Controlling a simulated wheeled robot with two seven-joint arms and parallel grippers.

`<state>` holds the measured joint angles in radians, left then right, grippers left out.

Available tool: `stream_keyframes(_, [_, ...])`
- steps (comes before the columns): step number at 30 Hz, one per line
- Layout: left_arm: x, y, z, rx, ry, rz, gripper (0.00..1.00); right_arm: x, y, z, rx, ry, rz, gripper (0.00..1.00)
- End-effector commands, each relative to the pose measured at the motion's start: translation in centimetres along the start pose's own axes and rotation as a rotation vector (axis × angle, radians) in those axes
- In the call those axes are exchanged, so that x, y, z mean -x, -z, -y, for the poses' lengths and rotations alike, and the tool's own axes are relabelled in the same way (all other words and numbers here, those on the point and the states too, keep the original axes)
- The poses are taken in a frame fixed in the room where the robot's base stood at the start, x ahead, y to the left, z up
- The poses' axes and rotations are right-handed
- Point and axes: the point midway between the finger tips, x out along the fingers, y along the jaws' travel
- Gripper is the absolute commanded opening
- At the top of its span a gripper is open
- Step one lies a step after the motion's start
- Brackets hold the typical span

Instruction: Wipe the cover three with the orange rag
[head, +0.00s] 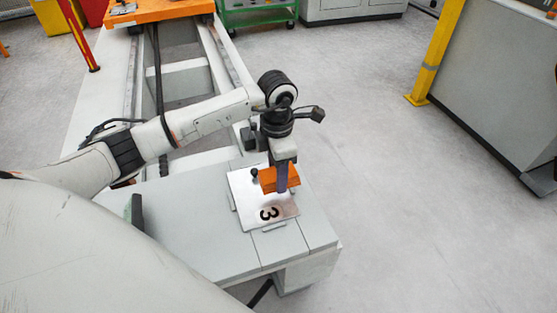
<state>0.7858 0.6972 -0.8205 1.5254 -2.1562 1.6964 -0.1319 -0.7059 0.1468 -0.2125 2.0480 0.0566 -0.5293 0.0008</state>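Cover three (284,210) is a metallic plate marked with a black "3" on the light grey machine top. My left gripper (281,186) points down over the far part of the plate. The orange rag (268,181) is at its fingertips, and the gripper appears shut on it. The rag is at or just above the plate; I cannot tell if it touches. The gripper partly hides the rag and plate. My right gripper is not in view.
The grey machine top (190,235) extends left of the cover, with a dark green object (135,211) on it. An orange platform (160,10) is at the far end of the rails. A yellow post (436,55) and grey cabinet (495,80) stand right. The floor between is clear.

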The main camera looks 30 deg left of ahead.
Motion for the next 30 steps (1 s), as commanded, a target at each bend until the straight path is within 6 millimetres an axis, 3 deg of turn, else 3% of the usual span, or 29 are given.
stream_keyframes(7, [2.2,0.1,0.0,0.002,0.0,0.0,0.2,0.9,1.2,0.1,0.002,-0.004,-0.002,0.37])
stream_keyframes(25, [2.3,0.2,0.0,-0.001,0.0,0.0,0.2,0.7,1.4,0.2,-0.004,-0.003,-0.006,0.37])
stream_keyframes(30, [2.7,0.4,0.9,-0.157,-0.007,-0.003,0.2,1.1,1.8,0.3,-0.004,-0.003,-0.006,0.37])
